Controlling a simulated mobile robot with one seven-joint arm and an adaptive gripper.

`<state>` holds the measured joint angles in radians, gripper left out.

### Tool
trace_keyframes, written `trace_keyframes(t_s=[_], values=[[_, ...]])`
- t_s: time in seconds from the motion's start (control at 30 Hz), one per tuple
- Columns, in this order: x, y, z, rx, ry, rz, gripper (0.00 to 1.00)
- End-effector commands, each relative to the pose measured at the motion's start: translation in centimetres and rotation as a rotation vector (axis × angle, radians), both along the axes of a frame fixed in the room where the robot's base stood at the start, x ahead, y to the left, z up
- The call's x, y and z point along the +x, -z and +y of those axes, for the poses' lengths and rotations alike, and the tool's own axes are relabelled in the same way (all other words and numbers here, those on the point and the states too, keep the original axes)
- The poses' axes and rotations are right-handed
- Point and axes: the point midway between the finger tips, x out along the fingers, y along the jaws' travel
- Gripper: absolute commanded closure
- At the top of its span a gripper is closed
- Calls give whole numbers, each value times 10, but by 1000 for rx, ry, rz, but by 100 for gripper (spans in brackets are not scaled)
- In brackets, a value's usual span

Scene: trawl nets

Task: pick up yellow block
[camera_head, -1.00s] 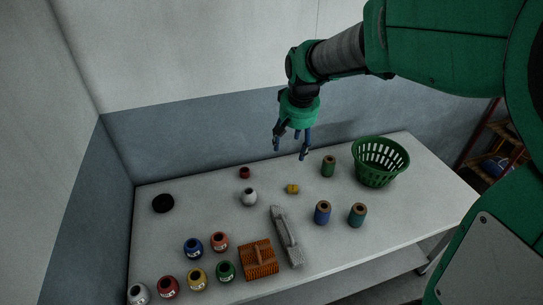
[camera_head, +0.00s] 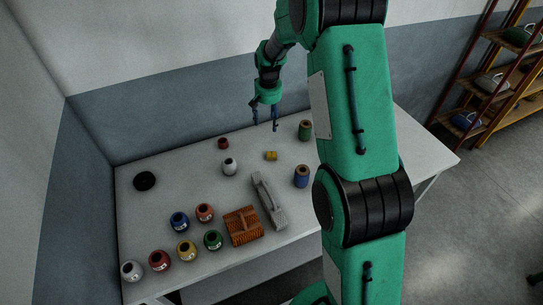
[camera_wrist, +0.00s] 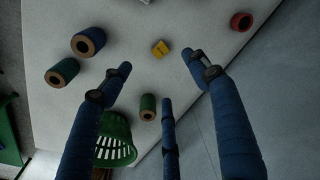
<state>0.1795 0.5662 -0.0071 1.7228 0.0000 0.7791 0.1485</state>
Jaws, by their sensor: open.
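A small yellow block (camera_head: 271,155) lies on the white table (camera_head: 150,215), near the middle of its far half. The wrist view shows the yellow block (camera_wrist: 160,48) beyond my fingertips, roughly between them and apart from them. My gripper (camera_head: 265,127) hangs above the far side of the table with blue fingers pointing down. It is open and empty, above and behind the block in the head view. The fingers (camera_wrist: 157,75) are spread in the wrist view.
A green spool (camera_head: 305,130) and a blue spool (camera_head: 301,177) stand right of the block. A red pot (camera_head: 223,143) and white jar (camera_head: 230,167) are left. A grey float tool (camera_head: 268,200) lies nearer. A green basket (camera_wrist: 117,140) shows in the wrist view.

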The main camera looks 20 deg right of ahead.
Motion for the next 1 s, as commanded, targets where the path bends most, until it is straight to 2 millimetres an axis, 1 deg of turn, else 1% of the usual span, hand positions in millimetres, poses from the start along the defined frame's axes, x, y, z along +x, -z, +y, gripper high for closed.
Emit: trace_keyframes(t_s=[0.03,0.2,0.3,0.43,0.5,0.63,1.0], values=[[5,15,-5,3,8,12,39],[22,61,-19,9,33,42,39],[29,86,-25,12,44,57,39],[35,111,-32,15,56,70,39],[37,119,-34,15,60,74,39],[39,128,-36,17,64,77,39],[39,129,-36,17,65,78,39]])
